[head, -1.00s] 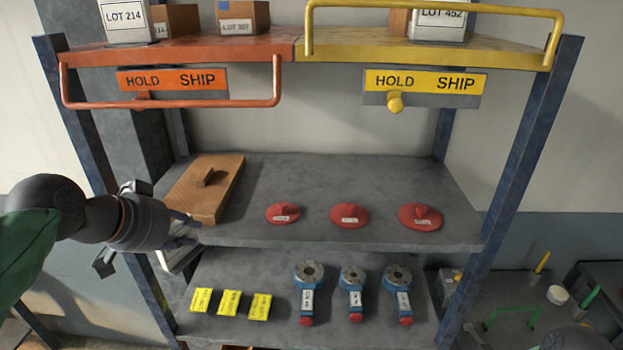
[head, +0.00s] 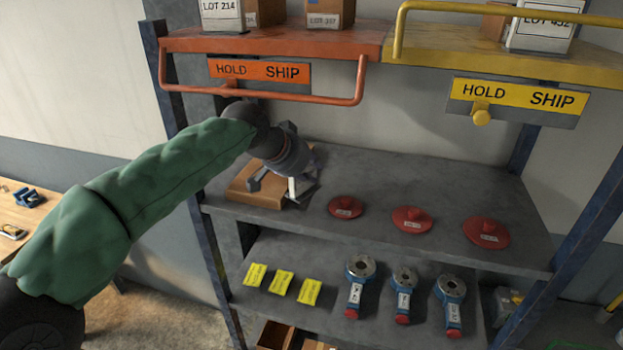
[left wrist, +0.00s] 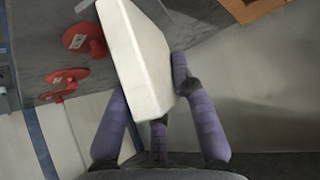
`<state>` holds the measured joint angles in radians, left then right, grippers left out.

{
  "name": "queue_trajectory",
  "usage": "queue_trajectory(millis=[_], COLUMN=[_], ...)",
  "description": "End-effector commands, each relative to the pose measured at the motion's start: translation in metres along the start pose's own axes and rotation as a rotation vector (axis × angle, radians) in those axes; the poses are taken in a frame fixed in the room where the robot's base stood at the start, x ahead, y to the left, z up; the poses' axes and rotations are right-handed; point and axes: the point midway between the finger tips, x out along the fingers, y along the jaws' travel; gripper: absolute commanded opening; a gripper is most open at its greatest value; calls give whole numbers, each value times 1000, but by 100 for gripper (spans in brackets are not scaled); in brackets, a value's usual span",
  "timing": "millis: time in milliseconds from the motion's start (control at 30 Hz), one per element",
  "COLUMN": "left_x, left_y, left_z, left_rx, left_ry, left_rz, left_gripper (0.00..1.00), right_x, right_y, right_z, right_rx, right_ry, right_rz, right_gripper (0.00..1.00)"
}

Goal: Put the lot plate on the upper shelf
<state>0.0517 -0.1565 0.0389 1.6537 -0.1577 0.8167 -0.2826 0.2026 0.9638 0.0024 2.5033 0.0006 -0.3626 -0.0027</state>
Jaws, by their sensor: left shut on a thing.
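My left gripper (head: 296,180) is over the left part of the upper grey shelf (head: 400,179), beside the wooden block and partly in front of it. It is shut on a white plate (head: 302,187), which I take for the lot plate. In the left wrist view the white plate (left wrist: 138,62) is tilted between the purple fingers, its plain face and edge showing; no lettering is readable. I cannot tell whether the plate touches the shelf. My right gripper is not in view.
The wooden block (head: 245,190) and several red lids, one nearest the plate (head: 346,207), occupy the upper grey shelf. Above hang an orange rail (head: 300,97) and a HOLD/SHIP sign (head: 259,71). The lower shelf (head: 335,268) holds yellow tags and blue tools.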

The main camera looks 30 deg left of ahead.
Motion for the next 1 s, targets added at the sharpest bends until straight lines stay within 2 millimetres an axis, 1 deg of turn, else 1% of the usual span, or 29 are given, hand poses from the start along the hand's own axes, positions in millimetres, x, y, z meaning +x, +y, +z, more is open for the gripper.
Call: queue_trajectory(millis=[67, 167, 433, 700, 867, 900, 967, 1000], left_x=[4, 7, 29, 30, 33, 33, 33, 32], left_y=[0, 0, 0, 0, 0, 0, 0, 0], left_z=[-5, -4, 19, 20, 23, 22, 22, 22], left_rx=[-1, -1, -2, -1, -1, -1, -1, -1], left_ry=[1, 1, -1, 1, 1, 0, 0, 0], left_rz=[0, -1, -1, 0, 0, 0, 0, 0], left_gripper=[0, 0, 0, 0, 0, 32, 47, 47], right_x=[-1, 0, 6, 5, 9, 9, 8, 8], right_y=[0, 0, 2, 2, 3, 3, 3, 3], right_z=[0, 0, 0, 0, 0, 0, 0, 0], right_rx=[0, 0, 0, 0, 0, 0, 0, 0], right_ry=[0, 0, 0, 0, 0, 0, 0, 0], right_rz=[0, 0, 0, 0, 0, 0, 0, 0], right_gripper=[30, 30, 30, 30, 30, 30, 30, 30])
